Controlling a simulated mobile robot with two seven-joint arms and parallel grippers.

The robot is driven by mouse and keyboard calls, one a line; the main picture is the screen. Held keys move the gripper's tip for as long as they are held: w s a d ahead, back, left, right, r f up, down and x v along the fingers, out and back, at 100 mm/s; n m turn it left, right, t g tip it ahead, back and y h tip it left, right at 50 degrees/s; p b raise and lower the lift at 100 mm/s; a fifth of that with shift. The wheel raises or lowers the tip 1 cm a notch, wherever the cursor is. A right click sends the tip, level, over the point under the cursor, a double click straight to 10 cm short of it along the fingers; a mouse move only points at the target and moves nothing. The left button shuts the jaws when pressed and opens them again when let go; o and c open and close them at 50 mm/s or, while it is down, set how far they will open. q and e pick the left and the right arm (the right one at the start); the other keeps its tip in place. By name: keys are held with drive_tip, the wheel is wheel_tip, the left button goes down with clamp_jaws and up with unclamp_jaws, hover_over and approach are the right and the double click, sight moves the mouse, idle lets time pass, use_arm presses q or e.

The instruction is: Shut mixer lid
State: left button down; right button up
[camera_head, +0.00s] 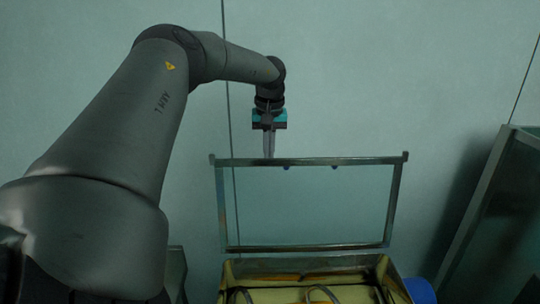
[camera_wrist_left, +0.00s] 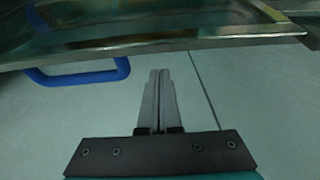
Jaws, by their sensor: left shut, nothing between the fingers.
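The mixer lid (camera_head: 307,161) is a metal-framed panel standing open and upright above the mixer body (camera_head: 310,266) in the head view. Its frame edge also crosses the top of the left wrist view (camera_wrist_left: 160,40), with a blue handle (camera_wrist_left: 82,77) beside it. My left gripper (camera_head: 269,155) is shut and empty, pointing down at the lid's top edge, left of its middle. In the left wrist view its fingers (camera_wrist_left: 158,75) are together, with a gap showing between their tips and the frame. I cannot tell from the head view whether they touch. My right gripper is not in view.
The mixer body is open, with a yellowish inside and curved metal parts. A blue round part (camera_head: 420,290) sits at its right. A tilted metal-framed panel (camera_head: 490,215) stands at the far right. A plain wall is behind the lid.

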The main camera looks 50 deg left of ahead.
use_arm(q)
drive_tip(key=shift+s+d+r+p, duration=0.2)
drive_tip(key=shift+s+d+r, duration=0.1)
drive_tip(key=shift+s+d, duration=0.35)
drive_tip(key=shift+s+d+r+p, duration=0.25)
drive_tip(key=shift+s+d, duration=0.2)
drive_tip(key=shift+d, duration=0.35)
